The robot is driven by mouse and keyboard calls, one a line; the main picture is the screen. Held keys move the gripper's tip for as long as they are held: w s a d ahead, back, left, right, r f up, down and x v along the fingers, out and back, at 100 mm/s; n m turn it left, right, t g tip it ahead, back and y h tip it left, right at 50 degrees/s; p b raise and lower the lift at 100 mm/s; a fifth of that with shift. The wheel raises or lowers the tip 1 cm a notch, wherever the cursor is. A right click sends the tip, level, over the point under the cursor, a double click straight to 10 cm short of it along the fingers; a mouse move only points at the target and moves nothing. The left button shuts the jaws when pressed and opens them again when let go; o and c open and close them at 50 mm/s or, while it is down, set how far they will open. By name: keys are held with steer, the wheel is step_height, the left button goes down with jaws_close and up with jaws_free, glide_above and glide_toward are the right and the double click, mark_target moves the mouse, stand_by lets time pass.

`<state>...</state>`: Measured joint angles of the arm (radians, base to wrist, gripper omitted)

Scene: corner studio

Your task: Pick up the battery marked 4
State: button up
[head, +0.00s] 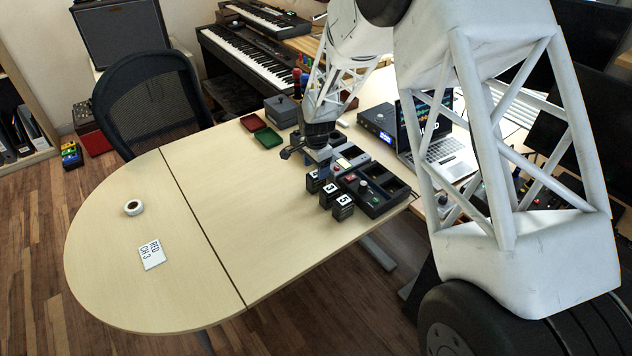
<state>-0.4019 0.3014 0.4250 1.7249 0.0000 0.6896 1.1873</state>
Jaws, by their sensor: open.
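Several dark batteries with white labels stand in a short row at the table's right part in the head view. The nearest battery (343,208) has a label that looks like 5. The middle battery (328,197) has a label that looks like 3. The far battery (313,183) has a label too small to read surely, so I cannot tell which is marked 4. My gripper (306,158) is open, just beyond the far battery and beside the black charger tray (385,207). My arm's end partly hides that area, and the fingertips are hard to make out.
A green tray (267,138) and a red tray (253,122) lie behind, left of a grey box (281,111). A laptop (440,150) and blue-lit box (377,122) stand behind right. A tape roll (133,207) and card (151,254) lie left. The table's middle is clear.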

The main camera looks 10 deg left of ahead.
mark_target(316, 180)
steer(key=shift+f, duration=0.8)
steer(key=shift+w+f, duration=0.1)
steer(key=shift+f, duration=2.5)
steer(key=c, duration=1.2)
steer(key=shift+r, duration=0.1)
steer(key=shift+r, duration=4.95)
